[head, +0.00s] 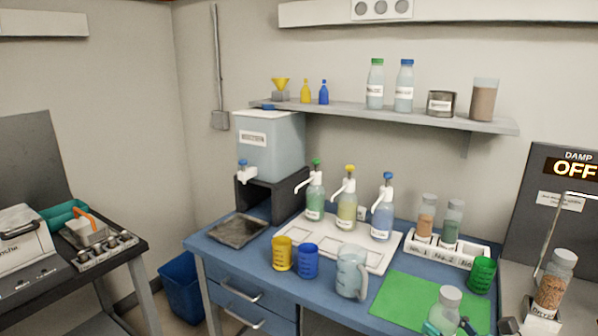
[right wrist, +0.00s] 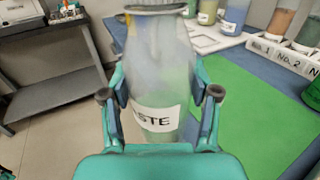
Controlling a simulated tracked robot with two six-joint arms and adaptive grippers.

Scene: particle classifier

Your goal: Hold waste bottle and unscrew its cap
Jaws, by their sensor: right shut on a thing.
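The waste bottle (head: 444,317) is a clear bottle with a pale grey-white cap (head: 450,296) on top, at the bottom edge of the head view. In the right wrist view the bottle (right wrist: 158,75) fills the middle, with a white label ending in "STE" and a greenish tint low down; the cap is mostly cut off at the top. My right gripper (right wrist: 161,105) is shut on the bottle's body, one teal finger on each side. The bottle's base is hidden, so I cannot tell whether it rests on anything. My left gripper is not in view.
A green mat (head: 418,300) lies behind the bottle on the blue bench. A pale blue jug (head: 351,272), blue cup (head: 308,261) and yellow cup (head: 282,254) stand left. A green cup (head: 482,275) and a vial rack (head: 449,250) stand behind right. A capped jar (head: 553,281) stands far right.

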